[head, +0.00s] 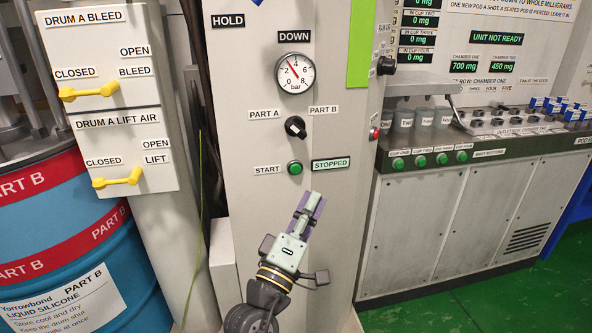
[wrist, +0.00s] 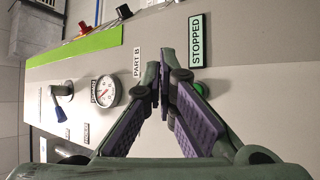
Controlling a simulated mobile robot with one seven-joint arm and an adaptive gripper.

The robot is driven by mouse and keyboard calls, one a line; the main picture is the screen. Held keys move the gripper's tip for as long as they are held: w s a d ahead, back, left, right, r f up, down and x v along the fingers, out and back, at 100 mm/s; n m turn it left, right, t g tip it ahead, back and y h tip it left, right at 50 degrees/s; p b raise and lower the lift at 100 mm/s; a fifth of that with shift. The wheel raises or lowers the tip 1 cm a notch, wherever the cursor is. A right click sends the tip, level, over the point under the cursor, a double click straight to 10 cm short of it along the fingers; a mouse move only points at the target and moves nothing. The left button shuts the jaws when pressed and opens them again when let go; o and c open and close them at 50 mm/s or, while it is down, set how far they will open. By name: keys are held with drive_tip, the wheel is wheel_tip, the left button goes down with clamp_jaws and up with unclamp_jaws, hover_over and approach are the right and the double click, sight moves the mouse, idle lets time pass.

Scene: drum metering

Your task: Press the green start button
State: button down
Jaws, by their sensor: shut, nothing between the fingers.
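The green start button (head: 295,168) sits on the grey panel, right of its START label and left of the lit STOPPED sign (head: 331,163). In the wrist view the green button (wrist: 203,89) is partly hidden behind one finger, below the STOPPED sign (wrist: 197,40). My gripper (head: 313,198) is shut and empty, its fingertips below and slightly right of the button in the head view. In the wrist view my gripper (wrist: 160,82) has its fingertips together, beside the button. I see no contact with the button; the exact gap to the panel cannot be told.
A black selector knob (head: 295,127) and a pressure gauge (head: 294,73) are above the button. Yellow-handled valves (head: 118,178) and a blue drum (head: 75,240) stand left. A bench with several green cup buttons (head: 420,161) stands right, near a red button (head: 375,133).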

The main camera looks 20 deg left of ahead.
drive_tip(key=shift+w+a, duration=0.7)
drive_tip(key=shift+w, duration=0.35)
drive_tip(key=shift+w+a, duration=0.75)
drive_tip(key=shift+w, duration=0.3)
drive_tip(key=shift+w+a, duration=0.7)
drive_tip(key=shift+w, duration=0.35)
drive_tip(key=shift+b, duration=0.35)
drive_tip(key=shift+w+a, duration=0.2)
drive_tip(key=shift+w, duration=0.15)
drive_tip(key=shift+w+a, duration=0.25)
drive_tip(key=shift+w, duration=0.1)
drive_tip(key=shift+s, duration=0.15)
drive_tip(key=shift+s+d, duration=0.45)
drive_tip(key=shift+s, duration=0.15)
drive_tip(key=shift+s+d, duration=0.7)
drive_tip(key=shift+s, duration=0.35)
drive_tip(key=shift+s+d, duration=0.7)
drive_tip(key=shift+s, duration=0.3)
